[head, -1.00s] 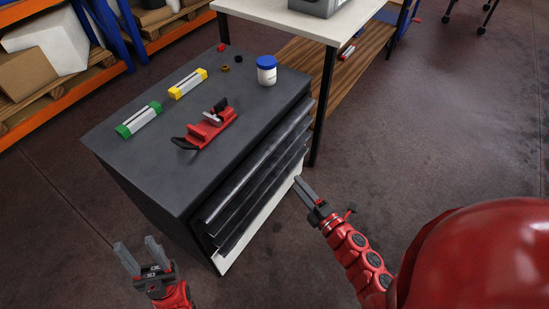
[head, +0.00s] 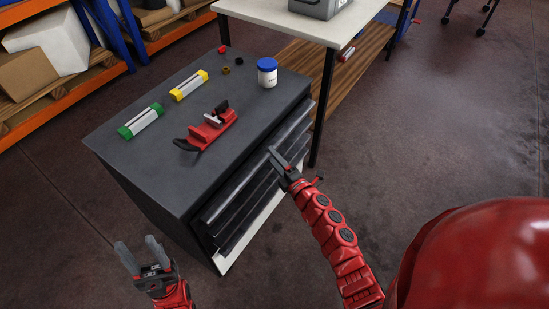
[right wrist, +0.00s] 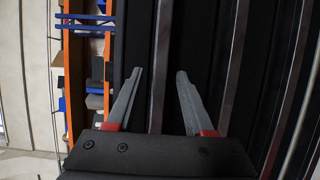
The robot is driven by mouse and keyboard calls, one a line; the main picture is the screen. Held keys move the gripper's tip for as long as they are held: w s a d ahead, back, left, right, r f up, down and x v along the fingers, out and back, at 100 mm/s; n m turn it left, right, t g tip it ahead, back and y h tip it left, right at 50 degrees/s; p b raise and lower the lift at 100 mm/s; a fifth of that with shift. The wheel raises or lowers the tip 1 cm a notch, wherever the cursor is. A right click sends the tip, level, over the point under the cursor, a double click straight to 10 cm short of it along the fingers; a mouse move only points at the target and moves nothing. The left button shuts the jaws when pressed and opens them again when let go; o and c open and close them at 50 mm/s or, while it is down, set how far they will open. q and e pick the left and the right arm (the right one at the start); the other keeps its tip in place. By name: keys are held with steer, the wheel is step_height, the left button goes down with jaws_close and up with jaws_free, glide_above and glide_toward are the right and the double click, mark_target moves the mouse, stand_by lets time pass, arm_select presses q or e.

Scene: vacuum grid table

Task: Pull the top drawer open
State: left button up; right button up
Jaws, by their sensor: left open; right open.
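The dark grey drawer cabinet (head: 150,165) stands in the middle of the head view. Its front faces lower right, with several long handle strips. The top drawer's handle strip (head: 236,187) runs just below the cabinet top. My right gripper (head: 273,152) is open at this strip, near the middle of its length. In the right wrist view, its two fingers (right wrist: 160,75) stand apart with the strip (right wrist: 161,45) between them in the picture. I cannot tell whether they touch it. The top drawer looks shut. My left gripper (head: 138,250) is open and empty, left of the cabinet's near lower corner.
On the cabinet top lie a green-ended block (head: 141,122), a yellow-ended block (head: 188,86), a red tool (head: 210,130) and a blue-lidded jar (head: 267,74). A white-topped table (head: 270,18) stands behind. The floor right of the cabinet is clear.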

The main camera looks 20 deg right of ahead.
jaws_close()
stand_by(1.3)
